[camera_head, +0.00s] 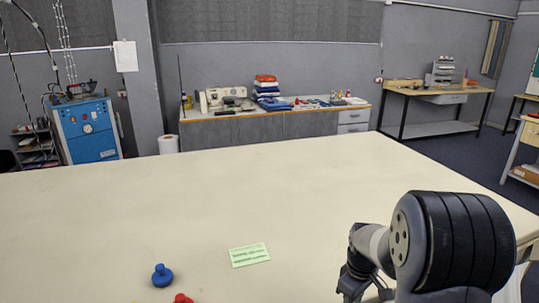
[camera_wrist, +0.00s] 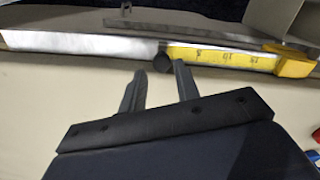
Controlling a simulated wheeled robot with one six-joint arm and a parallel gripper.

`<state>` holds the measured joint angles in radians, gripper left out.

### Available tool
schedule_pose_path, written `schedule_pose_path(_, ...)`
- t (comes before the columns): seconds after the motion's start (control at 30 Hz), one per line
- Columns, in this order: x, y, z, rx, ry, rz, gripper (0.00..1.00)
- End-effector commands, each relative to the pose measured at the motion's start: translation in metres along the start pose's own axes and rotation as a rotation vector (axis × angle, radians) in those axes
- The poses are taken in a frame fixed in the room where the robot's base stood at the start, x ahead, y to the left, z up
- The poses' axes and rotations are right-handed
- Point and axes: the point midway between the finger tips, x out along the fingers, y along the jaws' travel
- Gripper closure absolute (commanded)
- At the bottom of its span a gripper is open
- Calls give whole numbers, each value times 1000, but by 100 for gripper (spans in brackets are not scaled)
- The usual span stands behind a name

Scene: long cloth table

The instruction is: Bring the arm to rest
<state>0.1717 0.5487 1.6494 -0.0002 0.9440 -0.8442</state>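My arm is folded at the lower right of the head view, above the table's right part. My gripper (camera_wrist: 159,68) shows in the wrist view with its two grey fingers apart and a clear gap between them. No held thing shows between the fingers.
The cream table (camera_head: 130,215) is mostly bare. A blue peg-like piece (camera_head: 162,276), a red piece (camera_head: 182,298) and a green card (camera_head: 249,255) lie near the front.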

Motion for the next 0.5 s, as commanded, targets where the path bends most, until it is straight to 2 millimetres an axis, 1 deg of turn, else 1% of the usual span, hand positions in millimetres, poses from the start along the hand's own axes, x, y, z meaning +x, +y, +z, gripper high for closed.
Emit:
schedule_pose_path(0.03, 9, -1, 0, 0, -3, -4, 69)
schedule_pose_path(0.2, 28, 0, 0, 0, -1, -2, 69)
schedule_pose_path(0.33, 29, -6, -3, -2, 0, 0, 69)
schedule_pose_path(0.5, 29, -8, -3, -1, 0, 0, 69)
